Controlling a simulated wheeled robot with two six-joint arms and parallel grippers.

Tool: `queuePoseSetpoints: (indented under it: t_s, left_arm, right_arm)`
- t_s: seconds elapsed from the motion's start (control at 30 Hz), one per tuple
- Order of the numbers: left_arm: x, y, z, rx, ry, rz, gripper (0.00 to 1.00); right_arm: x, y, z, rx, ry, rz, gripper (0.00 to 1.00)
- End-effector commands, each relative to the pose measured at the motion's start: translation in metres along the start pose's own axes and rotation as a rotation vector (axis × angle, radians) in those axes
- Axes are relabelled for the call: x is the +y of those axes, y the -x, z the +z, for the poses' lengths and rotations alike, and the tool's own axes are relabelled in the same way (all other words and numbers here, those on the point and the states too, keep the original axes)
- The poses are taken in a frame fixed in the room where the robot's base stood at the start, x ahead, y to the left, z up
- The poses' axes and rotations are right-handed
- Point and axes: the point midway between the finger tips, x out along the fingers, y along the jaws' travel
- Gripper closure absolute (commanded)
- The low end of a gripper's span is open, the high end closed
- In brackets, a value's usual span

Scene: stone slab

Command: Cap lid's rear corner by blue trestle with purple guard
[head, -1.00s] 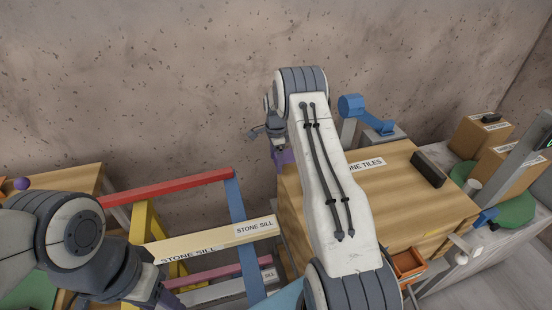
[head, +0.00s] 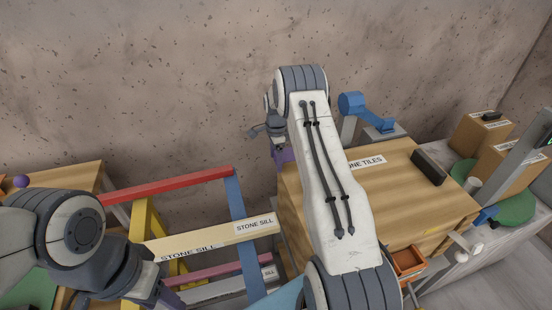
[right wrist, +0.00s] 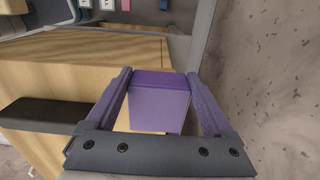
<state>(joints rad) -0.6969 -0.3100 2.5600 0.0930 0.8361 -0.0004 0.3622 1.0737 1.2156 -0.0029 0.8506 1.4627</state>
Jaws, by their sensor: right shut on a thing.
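The purple guard (right wrist: 160,98) sits between the purple fingers of my right gripper (right wrist: 160,105), which is shut on it. In the head view, the right gripper (head: 277,142) and the guard (head: 284,157) are at the rear left corner of the wooden lid (head: 395,190), partly hidden by my right arm. The guard overlaps the lid's edge in the right wrist view; I cannot tell whether it touches. The blue trestle (head: 236,205) stands left of the lid. My left gripper (head: 168,298) is low in the head view, its fingertips cut off.
A dark handle (head: 429,167) is on the lid. A blue clamp-like part (head: 365,112) stands behind it. Cardboard boxes (head: 480,133) are at right. The rough wall (head: 150,80) closes the back.

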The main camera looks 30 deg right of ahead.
Motion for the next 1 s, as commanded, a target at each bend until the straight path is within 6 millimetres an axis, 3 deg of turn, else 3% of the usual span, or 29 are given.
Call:
queuePoseSetpoints:
  t_s: [0.87, 0.9, 1.0]
  left_arm:
    - [-0.001, -0.015, 0.001, 0.000, 0.000, 0.000, 0.50]
    - [-0.001, -0.014, 0.001, 0.000, 0.000, 0.000, 0.50]
    - [-0.001, -0.014, 0.001, 0.000, 0.000, 0.000, 0.50]
  right_arm:
    - [0.000, -0.023, 0.000, 0.000, 0.000, 0.000, 0.67]
    - [0.000, -0.022, 0.000, 0.000, 0.000, 0.000, 0.02]
    - [0.000, -0.022, 0.000, 0.000, 0.000, 0.000, 0.00]
